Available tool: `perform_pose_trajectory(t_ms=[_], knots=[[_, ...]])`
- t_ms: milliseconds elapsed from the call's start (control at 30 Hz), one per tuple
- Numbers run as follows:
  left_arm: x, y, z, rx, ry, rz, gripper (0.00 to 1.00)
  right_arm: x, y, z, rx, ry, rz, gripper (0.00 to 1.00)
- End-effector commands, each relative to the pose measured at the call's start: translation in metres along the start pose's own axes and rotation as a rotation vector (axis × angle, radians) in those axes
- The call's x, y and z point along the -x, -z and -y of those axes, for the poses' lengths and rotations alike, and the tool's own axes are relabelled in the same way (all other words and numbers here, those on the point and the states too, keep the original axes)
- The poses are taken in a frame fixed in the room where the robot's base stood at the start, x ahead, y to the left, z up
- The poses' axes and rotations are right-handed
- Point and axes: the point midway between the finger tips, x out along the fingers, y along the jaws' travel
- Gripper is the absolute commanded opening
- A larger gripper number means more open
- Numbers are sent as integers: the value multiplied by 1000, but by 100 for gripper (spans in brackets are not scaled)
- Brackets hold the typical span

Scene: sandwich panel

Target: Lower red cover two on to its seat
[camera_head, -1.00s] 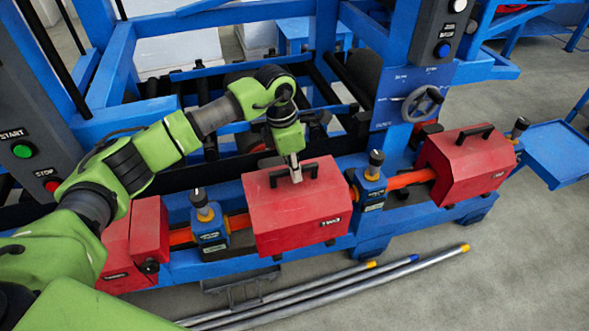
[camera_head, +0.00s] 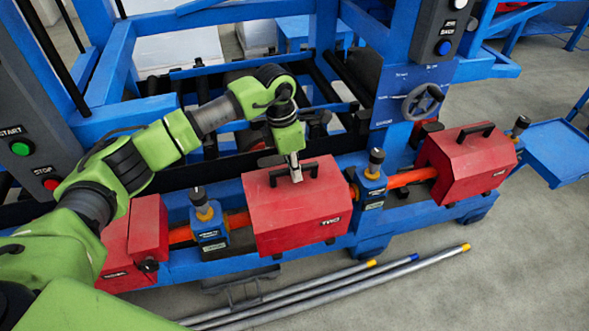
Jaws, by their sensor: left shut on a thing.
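Red cover two (camera_head: 297,222) is a red box-shaped hood with a dark handle on top and a label on its front. It sits in the middle of the blue machine rail, between two blue adjuster blocks. My left gripper (camera_head: 296,176) comes down from above and is shut on the cover's handle. The cover looks level. Its underside and seat are hidden, so I cannot tell whether it touches the seat. My right gripper is not in view.
Another red cover (camera_head: 466,165) sits to the right and a red one (camera_head: 129,246) to the left. Blue adjuster blocks (camera_head: 209,226) (camera_head: 370,186) flank cover two closely. Several metal rods (camera_head: 330,291) lie on the floor in front. A start/stop panel (camera_head: 30,160) stands at left.

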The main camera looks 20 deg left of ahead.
Motion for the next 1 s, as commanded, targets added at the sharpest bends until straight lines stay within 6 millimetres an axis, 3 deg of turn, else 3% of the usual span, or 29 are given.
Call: perform_pose_trajectory(t_ms=[733,767,800,1000], knots=[[-4,0,1,0,2,2,0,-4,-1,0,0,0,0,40],[-4,0,1,0,2,2,18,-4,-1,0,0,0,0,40],[-4,0,1,0,3,2,28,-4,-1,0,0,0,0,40],[-4,0,0,0,1,1,29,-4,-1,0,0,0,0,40]])
